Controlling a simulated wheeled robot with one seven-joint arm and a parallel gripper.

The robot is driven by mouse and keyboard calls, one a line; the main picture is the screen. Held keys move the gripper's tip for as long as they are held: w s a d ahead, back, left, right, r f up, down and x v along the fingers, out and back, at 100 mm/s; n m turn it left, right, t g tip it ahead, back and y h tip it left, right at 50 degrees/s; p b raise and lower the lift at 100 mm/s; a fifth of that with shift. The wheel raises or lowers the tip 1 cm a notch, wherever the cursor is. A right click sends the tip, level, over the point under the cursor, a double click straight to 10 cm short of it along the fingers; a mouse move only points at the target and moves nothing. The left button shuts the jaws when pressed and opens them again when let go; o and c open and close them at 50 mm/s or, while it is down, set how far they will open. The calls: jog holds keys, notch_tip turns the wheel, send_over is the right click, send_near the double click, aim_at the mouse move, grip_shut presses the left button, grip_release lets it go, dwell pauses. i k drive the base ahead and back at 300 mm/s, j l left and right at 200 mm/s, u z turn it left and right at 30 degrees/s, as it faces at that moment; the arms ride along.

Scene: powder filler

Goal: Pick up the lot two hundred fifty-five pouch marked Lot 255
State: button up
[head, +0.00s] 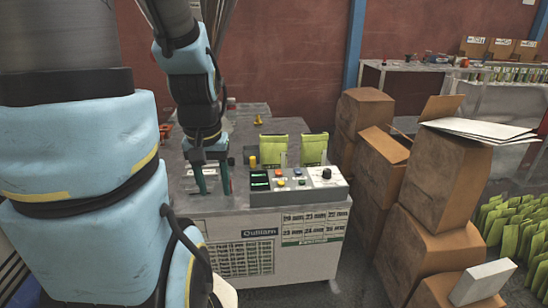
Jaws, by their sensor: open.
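Two yellow-green pouches stand upright behind the control box on the powder filler (180,200): a left pouch (274,153) and a right pouch (314,151). Their lot markings are too small to read, so I cannot tell which is Lot 255. The control box hides their lower ends. My gripper (213,188) points down over the left part of the machine top, left of both pouches and apart from them. Its teal fingers are spread and nothing shows between them.
The control box (298,183) with coloured buttons and a black knob sits at the machine's front right. Stacked cardboard boxes (440,180) crowd the right side. A shelf (400,67) stands behind.

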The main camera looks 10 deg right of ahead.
aim_at(313, 147)
jog(key=l+u, duration=0.1)
jog(key=u, duration=0.35)
jog(key=i+l+u, duration=0.1)
jog(key=u, duration=0.35)
jog(key=l+u, duration=0.25)
jog(key=u, duration=0.15)
jog(key=l+u, duration=0.15)
jog(key=u, duration=0.3)
jog(key=l, duration=0.5)
jog(key=k+l, duration=0.15)
jog(key=l, duration=0.9)
jog(key=k+u, duration=0.05)
